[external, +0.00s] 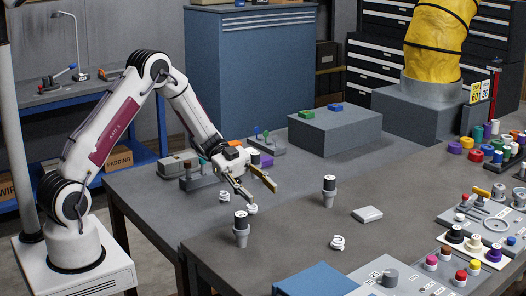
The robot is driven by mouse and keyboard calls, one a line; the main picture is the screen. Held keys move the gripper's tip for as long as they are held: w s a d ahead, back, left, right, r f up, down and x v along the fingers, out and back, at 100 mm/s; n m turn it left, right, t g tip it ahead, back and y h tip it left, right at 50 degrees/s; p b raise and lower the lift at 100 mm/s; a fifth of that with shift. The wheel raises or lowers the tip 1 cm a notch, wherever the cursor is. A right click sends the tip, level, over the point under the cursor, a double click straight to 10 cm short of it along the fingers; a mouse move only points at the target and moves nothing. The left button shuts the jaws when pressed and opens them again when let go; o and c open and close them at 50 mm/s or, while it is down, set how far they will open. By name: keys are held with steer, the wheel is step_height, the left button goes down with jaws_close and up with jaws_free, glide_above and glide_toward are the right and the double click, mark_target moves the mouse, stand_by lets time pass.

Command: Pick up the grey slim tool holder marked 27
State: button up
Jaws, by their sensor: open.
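Two slim grey tool holders with black tops stand upright on the grey table. One tool holder (241,234) is near the table's front edge; the other tool holder (329,194) is farther right, near the middle. Their markings are too small to read, so I cannot tell which is 27. My gripper (262,194) is open and empty, its fingers pointing down and to the right. In the picture it is above the nearer holder and left of the other one, apart from both.
Small white ringed parts (338,243) lie near the holders, with two more under my gripper. A large grey box (335,136) stands behind. Coloured parts and fixtures (489,215) crowd the right side.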

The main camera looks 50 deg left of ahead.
mark_target(239, 218)
steer(key=s+g, duration=0.1)
steer(key=s, duration=0.1)
steer(key=s+a+f+g, duration=0.1)
steer(key=s+g, duration=0.1)
steer(key=s+a+f+m+g+h, duration=0.1)
steer(key=s+g, duration=0.1)
steer(key=shift+a, duration=0.2)
steer(key=shift+x, duration=1.35)
steer(key=shift+s+d+f, duration=0.25)
steer(key=shift+s+d, duration=0.1)
steer(key=shift+d, duration=0.25)
steer(key=shift+s+d+f, duration=0.2)
steer(key=shift+s+d, duration=0.2)
steer(key=shift+d, duration=0.25)
steer(key=shift+s+d+f, duration=0.25)
steer(key=shift+s+d, duration=0.1)
steer(key=shift+d, duration=0.25)
steer(key=shift+s+d, duration=0.15)
steer(key=shift+d, duration=0.25)
jaws_close()
